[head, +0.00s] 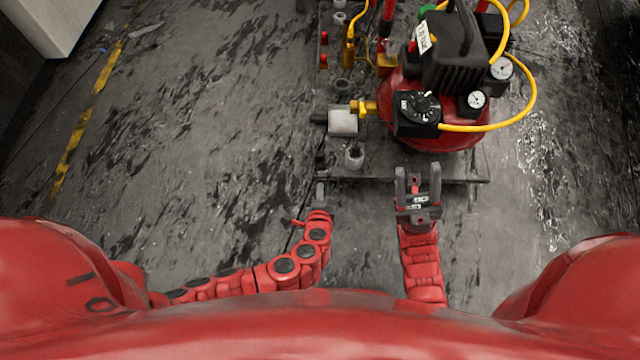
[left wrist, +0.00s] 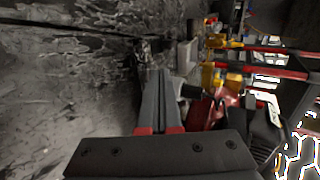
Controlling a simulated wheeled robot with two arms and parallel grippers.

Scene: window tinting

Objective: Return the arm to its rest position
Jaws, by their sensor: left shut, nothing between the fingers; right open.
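My left arm is red with dark round joints and reaches in from the left in the head view. Its gripper (head: 320,194) is shut and empty, just in front of the near edge of the equipment's base plate. In the left wrist view the two grey fingers (left wrist: 160,100) lie together with nothing between them. My right gripper (head: 417,182) is open and empty, its two grey fingers pointing away from me. It overlaps the near edge of the base plate in the head view, and I cannot tell whether it touches.
A red compressor (head: 445,135) with a black dial, gauges and yellow hose stands on the dark base plate (head: 465,180). A grey block with a brass fitting (head: 343,121) is beside it. A white cabinet (head: 60,22) stands far left.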

